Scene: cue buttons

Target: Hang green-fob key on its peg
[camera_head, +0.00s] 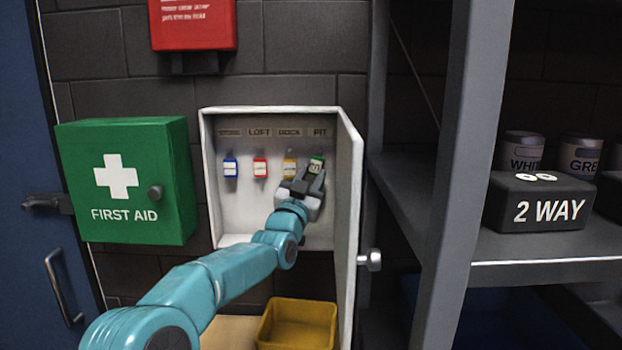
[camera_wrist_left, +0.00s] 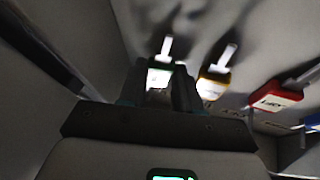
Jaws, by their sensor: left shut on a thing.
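The green-fob key (camera_head: 316,163) is at the right end of the row inside the open white key cabinet (camera_head: 222,205), below the label reading PIT. My left gripper (camera_head: 309,178) is shut on it, just in front of the cabinet's back wall. In the left wrist view the green fob with its white label (camera_wrist_left: 159,77) sits between the fingers, with a pale peg just beyond it. I cannot tell whether the key is on the peg. Blue (camera_head: 230,167), red (camera_head: 260,166) and yellow (camera_head: 290,163) fobs hang to its left. My right gripper is not in view.
The cabinet door (camera_head: 347,220) stands open on the right, close to my left arm. A green first aid box (camera_head: 125,180) is on the wall to the left. A yellow bin (camera_head: 297,325) sits below. A grey shelf post (camera_head: 465,170) stands to the right.

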